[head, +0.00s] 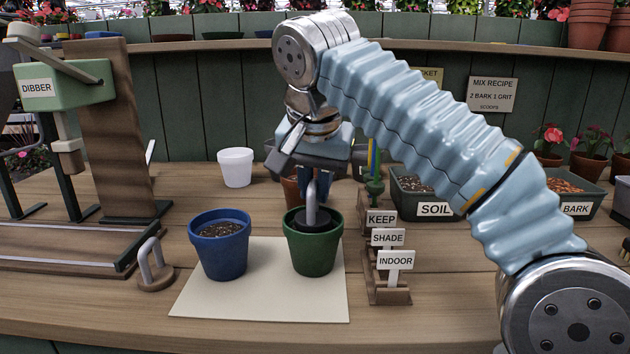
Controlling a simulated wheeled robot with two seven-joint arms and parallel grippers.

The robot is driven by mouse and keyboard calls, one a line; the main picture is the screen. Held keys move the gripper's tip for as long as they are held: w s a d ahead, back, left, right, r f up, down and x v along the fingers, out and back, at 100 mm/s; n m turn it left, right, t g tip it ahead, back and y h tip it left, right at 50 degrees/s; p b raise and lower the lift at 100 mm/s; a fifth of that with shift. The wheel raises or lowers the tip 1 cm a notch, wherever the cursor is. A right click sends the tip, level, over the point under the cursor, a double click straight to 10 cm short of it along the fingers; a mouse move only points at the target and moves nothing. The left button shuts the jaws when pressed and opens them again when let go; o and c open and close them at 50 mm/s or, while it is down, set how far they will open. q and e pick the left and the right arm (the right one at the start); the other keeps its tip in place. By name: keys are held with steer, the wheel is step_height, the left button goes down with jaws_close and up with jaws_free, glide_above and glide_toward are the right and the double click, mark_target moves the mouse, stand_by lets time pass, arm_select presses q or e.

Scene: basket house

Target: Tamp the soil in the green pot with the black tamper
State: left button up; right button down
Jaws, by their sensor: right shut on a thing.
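The green pot (314,252) stands upright on the pale mat (262,302), to the right of the blue pot (221,257). The black tamper (313,221) has a grey loop handle and a dark round base. Its base is inside the mouth of the green pot and hides most of what the pot holds. My right gripper (314,168) comes down from above and is shut on the tamper's handle. Brown soil shows in the blue pot. My left gripper is out of view.
A wooden piece with a grey loop handle (155,268) stands left of the mat. The green dibber stand (75,88) is at the far left. A white pot (236,167) is behind. A label rack (388,291) and the soil bin (432,209) lie to the right.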

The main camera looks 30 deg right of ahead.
steer(key=shift+f+b, duration=0.4)
steer(key=shift+f, duration=0.1)
stand_by(0.9)
steer(key=shift+f, duration=0.1)
stand_by(0.8)
step_height(320, 180, up, 3)
steer(key=p, duration=0.3)
steer(key=shift+f, duration=0.1)
steer(key=shift+r, duration=2.15)
